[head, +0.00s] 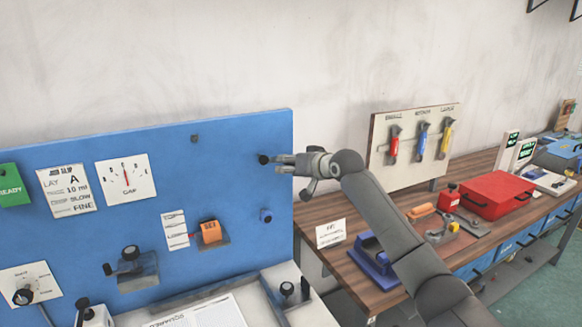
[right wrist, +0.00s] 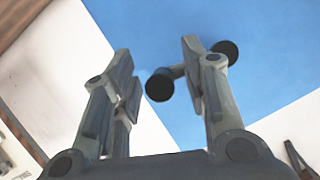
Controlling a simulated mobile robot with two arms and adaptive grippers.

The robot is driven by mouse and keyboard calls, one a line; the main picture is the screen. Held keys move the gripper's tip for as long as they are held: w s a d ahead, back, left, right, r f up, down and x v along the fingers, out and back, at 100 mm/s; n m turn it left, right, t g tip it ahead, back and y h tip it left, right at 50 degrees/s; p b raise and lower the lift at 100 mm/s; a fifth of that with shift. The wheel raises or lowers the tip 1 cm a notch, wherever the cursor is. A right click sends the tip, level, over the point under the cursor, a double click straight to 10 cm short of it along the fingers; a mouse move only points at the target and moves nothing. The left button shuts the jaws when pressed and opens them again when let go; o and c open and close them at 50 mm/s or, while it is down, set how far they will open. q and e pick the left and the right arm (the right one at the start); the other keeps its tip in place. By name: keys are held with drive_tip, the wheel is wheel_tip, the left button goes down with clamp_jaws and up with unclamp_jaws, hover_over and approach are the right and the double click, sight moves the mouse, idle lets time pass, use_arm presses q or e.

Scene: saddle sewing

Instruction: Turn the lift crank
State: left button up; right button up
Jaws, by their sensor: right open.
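A dark crank with a round knob (head: 263,159) sits near the upper right edge of the blue panel. No label shows to confirm that it is the lift crank. In the right wrist view its near black knob (right wrist: 160,85) lies between my fingers, close to the right-hand finger. A second dark round end (right wrist: 228,52) shows past that finger, which hides part of the bar between them. My right gripper (head: 279,164) is open, its fingertips at the crank; I cannot tell if they touch it. It also shows in the right wrist view (right wrist: 156,55). My left gripper is out of view.
The blue panel (head: 240,145) also carries a small knob (head: 266,216) below, an orange block (head: 211,232), a dark handle (head: 130,262) and a gauge (head: 126,180). A wooden bench (head: 345,270) with a red box (head: 497,196) stands to the right.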

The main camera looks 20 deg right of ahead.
drive_tip(key=shift+s, duration=0.1)
drive_tip(key=v, duration=1.2)
